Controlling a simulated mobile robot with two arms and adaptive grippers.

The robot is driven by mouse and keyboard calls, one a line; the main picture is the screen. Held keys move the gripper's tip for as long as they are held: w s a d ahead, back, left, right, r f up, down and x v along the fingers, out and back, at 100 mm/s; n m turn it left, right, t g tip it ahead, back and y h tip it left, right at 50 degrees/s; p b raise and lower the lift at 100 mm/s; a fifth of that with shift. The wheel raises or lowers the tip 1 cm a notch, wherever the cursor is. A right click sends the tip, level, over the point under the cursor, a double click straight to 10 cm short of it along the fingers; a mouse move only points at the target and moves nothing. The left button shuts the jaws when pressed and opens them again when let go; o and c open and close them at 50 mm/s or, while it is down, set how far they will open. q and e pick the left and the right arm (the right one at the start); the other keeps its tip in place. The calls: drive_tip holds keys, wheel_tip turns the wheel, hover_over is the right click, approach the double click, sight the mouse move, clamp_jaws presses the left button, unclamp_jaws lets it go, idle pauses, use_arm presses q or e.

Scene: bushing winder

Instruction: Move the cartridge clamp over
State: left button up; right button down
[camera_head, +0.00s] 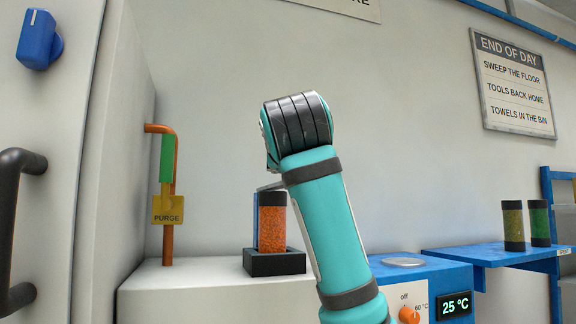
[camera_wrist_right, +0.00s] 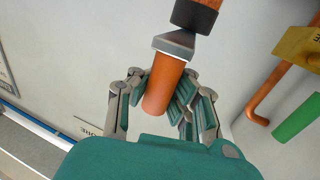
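The orange cartridge (camera_head: 272,226) with dark ends stands upright in a black holder (camera_head: 274,263) on the pale bench. In the head view, a grey clamp bar (camera_head: 270,187) reaches over its top, partly hidden by my right arm. In the right wrist view, seen upside down, the clamp's grey head (camera_wrist_right: 175,43) meets the cartridge's black cap (camera_wrist_right: 195,15). The clamp's orange handle (camera_wrist_right: 164,85) lies between the fingers of my right gripper (camera_wrist_right: 157,98). The fingers look spread around it, with a gap on the left side. My left gripper is not in view.
An orange purge pipe (camera_head: 168,245) with a green handle (camera_head: 167,158) and yellow tag (camera_head: 167,209) stands left of the cartridge. A tall pale cabinet (camera_head: 115,150) is at left. A blue heater (camera_head: 430,275) and a blue shelf (camera_head: 500,254) with two capped cartridges are at right.

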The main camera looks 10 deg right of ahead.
drive_tip(key=shift+s+a, duration=0.15)
drive_tip(key=shift+a, duration=0.05)
drive_tip(key=c, duration=1.8)
unclamp_jaws()
drive_tip(key=shift+s, duration=0.1)
drive_tip(key=shift+c, duration=0.2)
drive_tip(key=o, duration=0.7)
drive_tip(key=shift+s+a+r, duration=0.15)
drive_tip(key=shift+s+r, duration=0.2)
drive_tip(key=shift+s, duration=0.35)
drive_tip(key=shift+w+f, duration=0.2)
drive_tip(key=shift+w, duration=0.25)
drive_tip(key=s, duration=0.4)
drive_tip(key=s+a, duration=0.1)
drive_tip(key=s, duration=0.3)
drive_tip(key=s+a, duration=0.1)
drive_tip(key=s, duration=0.3)
